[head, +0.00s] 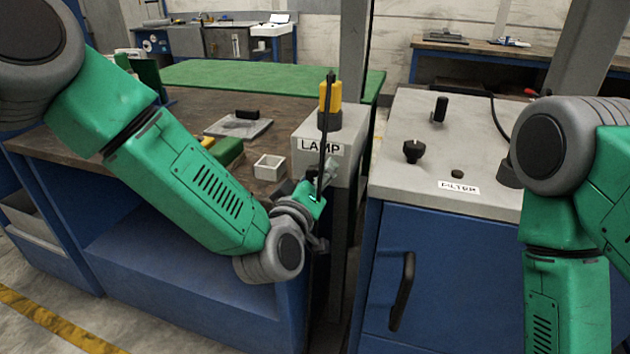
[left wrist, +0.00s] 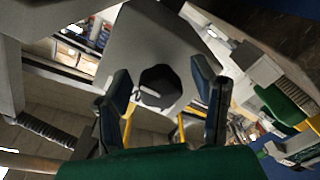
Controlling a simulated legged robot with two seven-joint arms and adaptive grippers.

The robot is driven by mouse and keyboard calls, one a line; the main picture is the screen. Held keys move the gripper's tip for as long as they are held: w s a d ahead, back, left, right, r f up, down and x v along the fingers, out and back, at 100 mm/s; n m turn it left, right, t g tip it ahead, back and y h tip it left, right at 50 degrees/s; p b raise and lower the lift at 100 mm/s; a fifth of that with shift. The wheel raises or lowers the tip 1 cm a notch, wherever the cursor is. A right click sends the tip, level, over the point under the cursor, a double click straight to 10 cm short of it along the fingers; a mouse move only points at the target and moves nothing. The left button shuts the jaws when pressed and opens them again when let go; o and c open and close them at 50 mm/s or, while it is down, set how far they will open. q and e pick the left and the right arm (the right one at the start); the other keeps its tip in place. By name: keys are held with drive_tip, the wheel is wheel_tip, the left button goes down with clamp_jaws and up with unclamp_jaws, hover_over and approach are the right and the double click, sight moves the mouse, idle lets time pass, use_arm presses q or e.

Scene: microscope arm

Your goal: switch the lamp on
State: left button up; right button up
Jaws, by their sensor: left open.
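The grey box labelled LAMP (head: 312,143) stands at the right end of the brown workbench. My left gripper (head: 318,188) is in front of its lower face, just below the label. In the left wrist view a dark, faceted knob (left wrist: 160,86) shows on a grey face. The open fingers of my left gripper (left wrist: 161,76) stand on either side of the knob, with visible gaps, and nothing is held. In the head view the knob is hidden by the gripper. My right arm shows at the right edge, its gripper out of view.
A yellow and black fixture (head: 330,97) stands on top of the lamp box. A white open box (head: 269,168) and a grey plate (head: 238,127) are on the workbench. To the right, a blue cabinet (head: 440,270) has a FILTER label (head: 459,187) and black knobs on top.

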use_arm(q)
drive_tip(key=v, duration=1.2)
drive_tip(key=shift+f, duration=0.1)
drive_tip(key=s+a+f+m+g+y, duration=0.1)
drive_tip(key=s+a+f+g, duration=0.25)
drive_tip(key=f, duration=0.45)
drive_tip(key=s+a+f+m+g+y, duration=0.1)
drive_tip(key=s+a+f+m+g, duration=0.2)
drive_tip(key=f, duration=0.4)
drive_tip(key=s+a+f+g, duration=0.3)
drive_tip(key=s+a+f, duration=0.2)
drive_tip(key=f, duration=0.3)
drive_tip(key=s+a+f+m+g+y, duration=0.1)
drive_tip(key=s+a+f+g, duration=0.2)
drive_tip(key=s+a, duration=0.3)
drive_tip(key=s+a+f+g+y, duration=0.2)
drive_tip(key=s+a+f+g, duration=0.2)
drive_tip(key=s+a, duration=0.3)
drive_tip(key=s, duration=0.3)
drive_tip(key=shift+a+f+m+y, duration=0.2)
drive_tip(key=shift+f+m+y, duration=0.1)
drive_tip(key=shift+f+m, duration=0.1)
